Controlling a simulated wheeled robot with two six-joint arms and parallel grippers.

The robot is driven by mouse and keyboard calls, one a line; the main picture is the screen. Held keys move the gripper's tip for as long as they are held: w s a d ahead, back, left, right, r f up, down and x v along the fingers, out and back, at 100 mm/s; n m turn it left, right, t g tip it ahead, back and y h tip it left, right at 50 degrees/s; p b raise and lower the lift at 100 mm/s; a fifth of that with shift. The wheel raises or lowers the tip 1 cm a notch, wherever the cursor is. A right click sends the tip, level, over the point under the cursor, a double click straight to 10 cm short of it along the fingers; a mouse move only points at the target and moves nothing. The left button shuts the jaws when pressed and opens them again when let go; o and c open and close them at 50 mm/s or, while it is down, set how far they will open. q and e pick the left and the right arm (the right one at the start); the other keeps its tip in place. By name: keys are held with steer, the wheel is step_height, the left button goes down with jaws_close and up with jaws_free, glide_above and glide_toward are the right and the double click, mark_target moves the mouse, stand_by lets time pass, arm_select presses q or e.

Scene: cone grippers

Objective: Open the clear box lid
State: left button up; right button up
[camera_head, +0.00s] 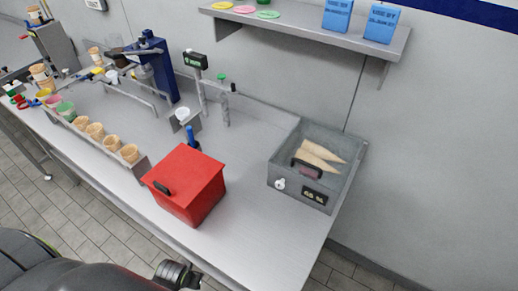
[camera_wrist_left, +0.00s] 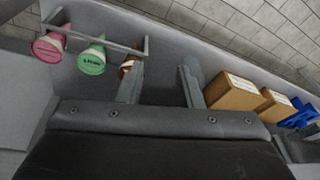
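The clear box (camera_head: 318,166) stands at the right end of the counter. It has grey walls, a number label and a white round latch or lock on its front. Pale cones (camera_head: 320,153) show inside through the top. A black handle (camera_head: 307,168) sits near the front edge of the clear lid, which looks shut, though its edges are hard to make out. My left gripper (camera_wrist_left: 160,70) shows in the left wrist view with its fingers apart and nothing between them, away from the box. My right gripper is not in view.
A red box (camera_head: 187,184) with a black handle stands left of the clear box. A rack of cones (camera_head: 95,131) runs along the counter's left. A shelf (camera_head: 300,28) hangs above. The counter's front right is bare.

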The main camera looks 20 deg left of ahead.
arm_select(q)
step_height(320, 180, up, 20)
steer(key=w+d+p, duration=0.2)
steer(key=w+p, duration=0.1)
steer(key=p, duration=0.2)
steer(key=w+d+r+n+h, duration=0.2)
steer(key=w+d+r+n, duration=0.25)
steer(key=w, duration=0.45)
steer(key=w+d+r+n+h, duration=0.2)
steer(key=w+d+r+n, duration=0.25)
steer(key=w, duration=0.55)
steer(key=w+d+r+n+g+h+p, duration=0.1)
steer(key=w+d+r+n, duration=0.1)
steer(key=w+d+r, duration=0.45)
steer(key=w+d+r+n+h, duration=0.1)
steer(key=w+r+n, duration=0.25)
steer(key=r, duration=0.65)
steer(key=b, duration=1)
glide_toward(311, 166)
steer(key=shift+m, duration=0.35)
steer(key=x, duration=0.6)
steer(key=shift+w+d+f, duration=0.15)
steer(key=shift+f, duration=0.1)
steer(key=shift+d+f, duration=0.15)
steer(key=shift+f, duration=0.25)
steer(key=shift+w+f, duration=0.1)
